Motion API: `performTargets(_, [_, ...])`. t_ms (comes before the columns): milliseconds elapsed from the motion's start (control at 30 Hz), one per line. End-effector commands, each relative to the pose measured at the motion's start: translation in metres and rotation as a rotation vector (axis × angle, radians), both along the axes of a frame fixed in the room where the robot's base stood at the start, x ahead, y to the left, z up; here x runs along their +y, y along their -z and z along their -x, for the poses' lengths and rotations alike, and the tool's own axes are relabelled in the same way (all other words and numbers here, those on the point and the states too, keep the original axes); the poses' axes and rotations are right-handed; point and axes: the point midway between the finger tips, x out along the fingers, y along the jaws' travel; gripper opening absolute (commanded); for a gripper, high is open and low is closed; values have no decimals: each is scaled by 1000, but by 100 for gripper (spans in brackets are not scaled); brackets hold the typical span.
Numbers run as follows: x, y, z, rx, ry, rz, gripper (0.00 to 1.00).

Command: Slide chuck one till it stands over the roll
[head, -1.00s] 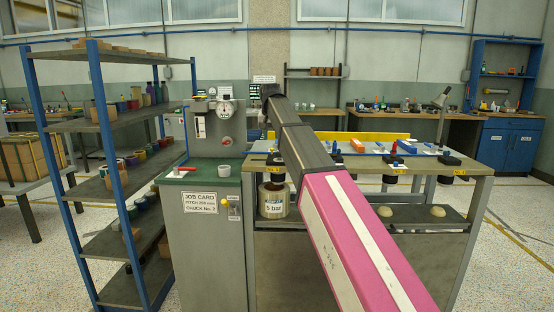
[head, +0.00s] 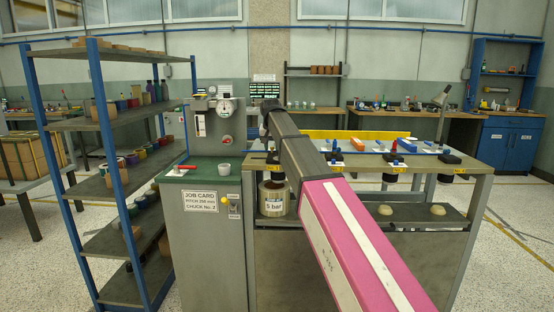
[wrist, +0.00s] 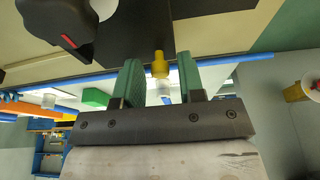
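A beige roll (head: 286,198) with a "5 bar" label stands on the lower shelf at the left end of the bench. A dark chuck (head: 275,160) is above it at the bench edge, partly behind my arm; I cannot read its number. More black chucks (head: 335,158) sit along the bench to the right. In the wrist view a black chuck part with a red mark (wrist: 68,40) is at upper left. My gripper (wrist: 158,75) is open; its green fingers are apart, with a yellow-tipped fitting (wrist: 160,65) showing between them. The head view hides the fingers behind my arm.
A grey cabinet (head: 205,235) with a job card, a gauge (head: 225,108) and a white cup (head: 224,168) stands left of the bench. A blue-posted shelf rack (head: 100,110) is farther left. A long yellow bar (head: 355,134) lies along the bench back.

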Motion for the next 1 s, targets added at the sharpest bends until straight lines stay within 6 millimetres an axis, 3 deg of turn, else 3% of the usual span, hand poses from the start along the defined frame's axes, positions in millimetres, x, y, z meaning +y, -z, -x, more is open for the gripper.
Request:
performTargets(33, [0, 0, 0, 0, 0, 0, 33])
performTargets(133, [0, 0, 0, 0, 0, 0, 0])
performTargets(1000, [18, 0, 0, 1, 0, 0, 1])
